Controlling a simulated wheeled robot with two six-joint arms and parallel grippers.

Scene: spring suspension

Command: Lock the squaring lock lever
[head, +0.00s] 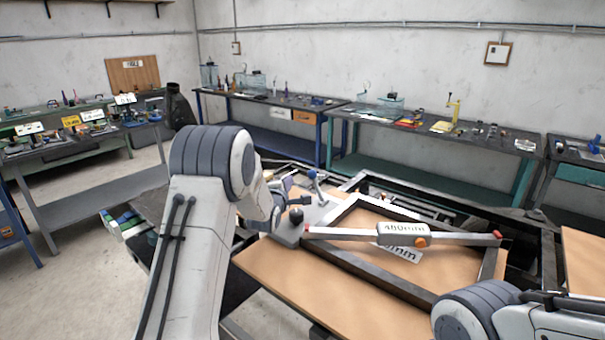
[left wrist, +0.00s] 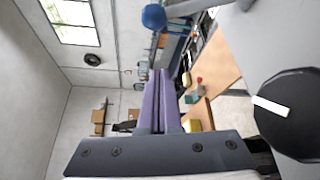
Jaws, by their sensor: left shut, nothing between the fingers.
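The squaring lock lever shows as a grey stem with a blue ball knob (head: 312,174) at the grey corner clamp plate (head: 288,238). Its blue ball also shows at the top of the left wrist view (left wrist: 153,17). A black round knob (head: 296,215) sits on the same plate; a large black dial with a white mark (left wrist: 290,115) fills the right of the wrist view. My left gripper (head: 303,200) is beside the lever, shut and empty; its fingers (left wrist: 160,85) are together, apart from the ball in the wrist view. My right gripper is out of view.
A dark metal frame (head: 365,262) lies on a brown board (head: 285,275). A measuring bar marked 480mm (head: 400,234) with red ends spans the frame. My right arm enters at lower right. Workbenches with tools (head: 270,100) line the back wall.

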